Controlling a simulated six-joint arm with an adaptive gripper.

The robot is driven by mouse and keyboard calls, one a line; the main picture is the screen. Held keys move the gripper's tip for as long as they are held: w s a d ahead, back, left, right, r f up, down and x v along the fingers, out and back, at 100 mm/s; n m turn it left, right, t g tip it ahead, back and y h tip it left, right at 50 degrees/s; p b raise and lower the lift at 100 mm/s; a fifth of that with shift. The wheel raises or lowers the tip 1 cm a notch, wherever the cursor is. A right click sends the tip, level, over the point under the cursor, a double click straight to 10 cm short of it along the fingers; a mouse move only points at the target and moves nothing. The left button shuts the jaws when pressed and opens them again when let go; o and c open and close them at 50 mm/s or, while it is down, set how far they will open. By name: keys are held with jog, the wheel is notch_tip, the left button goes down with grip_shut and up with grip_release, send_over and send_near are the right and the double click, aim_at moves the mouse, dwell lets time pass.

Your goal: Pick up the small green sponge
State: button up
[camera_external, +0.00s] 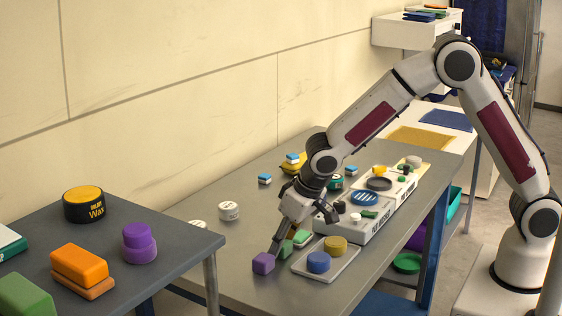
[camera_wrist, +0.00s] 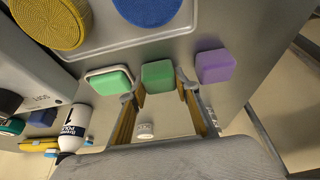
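My gripper (camera_wrist: 160,92) points down at the table, its two fingers apart. A small dark green block, looking like the small green sponge (camera_wrist: 158,75), lies just ahead of and between the fingertips in the wrist view, with narrow gaps at its sides. In the external view my gripper (camera_external: 277,243) partly hides this green block (camera_external: 285,249). A brighter green block (camera_wrist: 108,82) sits on a small white dish to its left in the wrist view. A purple block (camera_wrist: 215,66) lies close on its right; it also shows in the external view (camera_external: 263,263).
A tray (camera_external: 300,264) with a blue round pad (camera_external: 318,262) and a yellow one (camera_external: 336,245) lies close by. A white holder (camera_external: 352,230) with several items stands behind. A white bottle (camera_wrist: 76,128) lies left in the wrist view. The table's near left is clear.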

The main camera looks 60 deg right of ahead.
dwell(0.3)
jog(key=shift+r, duration=5.05)
